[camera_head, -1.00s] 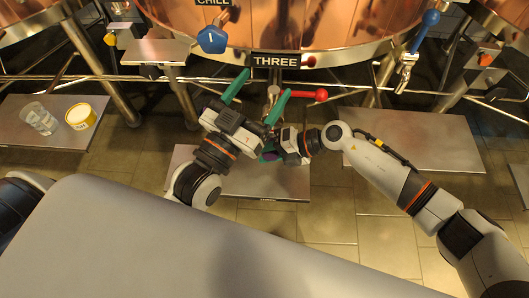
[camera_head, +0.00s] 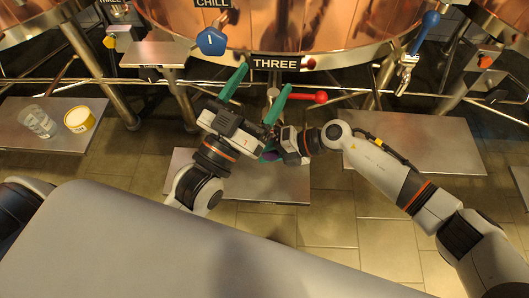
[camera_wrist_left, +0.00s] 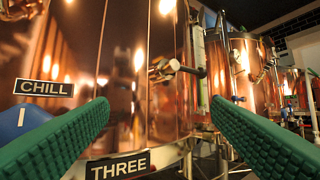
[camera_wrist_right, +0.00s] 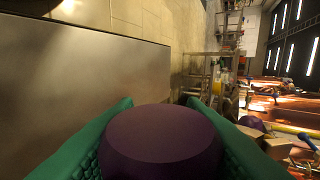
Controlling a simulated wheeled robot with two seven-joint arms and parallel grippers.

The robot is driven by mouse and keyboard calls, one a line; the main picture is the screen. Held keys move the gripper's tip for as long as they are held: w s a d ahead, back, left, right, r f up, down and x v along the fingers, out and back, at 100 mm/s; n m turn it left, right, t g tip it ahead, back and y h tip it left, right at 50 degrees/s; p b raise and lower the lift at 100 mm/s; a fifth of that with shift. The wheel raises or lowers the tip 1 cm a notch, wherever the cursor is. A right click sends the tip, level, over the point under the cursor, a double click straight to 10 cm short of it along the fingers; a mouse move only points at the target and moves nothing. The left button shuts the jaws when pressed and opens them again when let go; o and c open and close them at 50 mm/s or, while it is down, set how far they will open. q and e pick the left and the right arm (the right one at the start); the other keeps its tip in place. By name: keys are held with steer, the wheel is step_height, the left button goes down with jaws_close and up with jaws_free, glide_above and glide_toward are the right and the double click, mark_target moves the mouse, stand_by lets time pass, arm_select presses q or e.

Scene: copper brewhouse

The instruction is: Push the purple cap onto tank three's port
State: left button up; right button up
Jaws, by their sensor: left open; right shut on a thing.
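The purple cap (camera_wrist_right: 155,140) is between the green fingers of my right gripper (camera_wrist_right: 160,125), which is shut on it. In the head view the right gripper (camera_head: 270,154) is low beneath the THREE sign, and only a sliver of the cap (camera_head: 270,156) shows. My left gripper (camera_head: 264,78) is open and empty, its green fingers pointing up towards the copper tank just below the THREE sign (camera_head: 275,63). The sign also shows in the left wrist view (camera_wrist_left: 118,166). Tank three (camera_head: 290,25) is the copper vessel above; I cannot make out its port.
A red-handled valve (camera_head: 320,97) sits right of the left gripper. A blue knob (camera_head: 211,41) and blue-handled tap (camera_head: 430,20) flank the sign. Metal shelves (camera_head: 425,140) stand low; the left one holds a glass jar (camera_head: 40,122) and a yellow-white tub (camera_head: 80,118).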

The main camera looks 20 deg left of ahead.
arm_select(q)
steer(key=shift+s+r+t, duration=0.2)
steer(key=shift+r+t, duration=0.2)
arm_select(e)
steer(key=shift+w, duration=0.2)
arm_select(q)
steer(key=shift+s+r+t+b, duration=0.3)
steer(key=shift+r+t, duration=0.1)
steer(key=shift+r, duration=0.1)
arm_select(e)
steer(key=shift+w+a, duration=0.1)
steer(key=shift+w, duration=0.1)
arm_select(q)
steer(key=shift+s+r, duration=0.1)
steer(key=shift+r, duration=0.05)
arm_select(e)
steer(key=shift+w, duration=0.1)
steer(key=o, duration=1.1)
arm_select(q)
steer(key=shift+s+r+t, duration=0.1)
steer(key=shift+r+t, duration=0.1)
steer(key=shift+t, duration=0.1)
arm_select(e)
steer(key=shift+r, duration=0.1)
